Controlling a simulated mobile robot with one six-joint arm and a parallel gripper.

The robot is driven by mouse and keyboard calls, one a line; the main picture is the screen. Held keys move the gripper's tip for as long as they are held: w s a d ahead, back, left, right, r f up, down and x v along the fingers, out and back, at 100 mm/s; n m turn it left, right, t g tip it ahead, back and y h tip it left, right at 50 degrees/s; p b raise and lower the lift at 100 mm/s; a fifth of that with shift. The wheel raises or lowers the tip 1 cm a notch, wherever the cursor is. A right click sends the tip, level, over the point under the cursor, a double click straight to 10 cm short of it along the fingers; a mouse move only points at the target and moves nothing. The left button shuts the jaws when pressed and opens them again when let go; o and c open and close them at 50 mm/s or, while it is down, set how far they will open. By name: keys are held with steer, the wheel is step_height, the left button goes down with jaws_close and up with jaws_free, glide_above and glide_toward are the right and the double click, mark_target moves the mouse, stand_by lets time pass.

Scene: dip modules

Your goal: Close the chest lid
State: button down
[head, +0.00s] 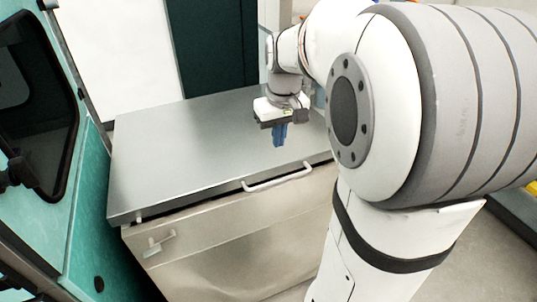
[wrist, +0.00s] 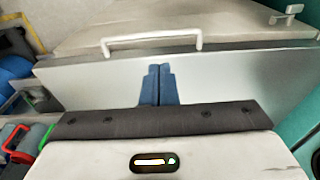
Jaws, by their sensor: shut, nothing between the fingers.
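The metal chest (head: 235,245) stands in front of me, with its grey lid (head: 190,150) lying over the top. The lid is down or nearly down; a thin dark line shows under its front edge, and I cannot tell whether it is fully seated. A pale bar handle (head: 278,177) is on the lid's front edge; it also shows in the wrist view (wrist: 150,40). My gripper (head: 280,138), with blue fingers, is shut and empty over the lid's right part, behind the handle. In the wrist view the fingers (wrist: 157,85) point toward the lid (wrist: 235,82); contact is unclear.
A latch (head: 158,245) is on the chest's front left. A teal panel with a dark window (head: 40,105) stands close on the left. A dark green panel (head: 212,45) is behind the chest. Blue and red items (wrist: 15,145) lie beside the chest in the wrist view.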

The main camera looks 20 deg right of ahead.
mark_target(277, 183)
steer(key=f, duration=0.4)
steer(key=w+f+p, duration=0.1)
steer(key=f, duration=0.4)
steer(key=f+p, duration=0.1)
steer(key=f, duration=0.3)
steer(key=shift+w+f, duration=0.25)
steer(key=shift+f, duration=0.15)
step_height(277, 183, down, 8)
steer(key=s+b, duration=0.2)
steer(key=b, duration=0.3)
steer(key=shift+a+r+b, duration=0.15)
steer(key=shift+r+b, duration=0.05)
steer(key=shift+b, duration=0.2)
steer(key=r+p, duration=0.1)
steer(key=r, duration=0.1)
steer(key=r+p, duration=0.2)
steer(key=r, duration=0.1)
steer(key=shift+w+r+p, duration=0.25)
steer(key=shift+r+p, duration=0.05)
step_height(277, 183, up, 10)
steer(key=s+b, duration=0.1)
steer(key=s, duration=0.1)
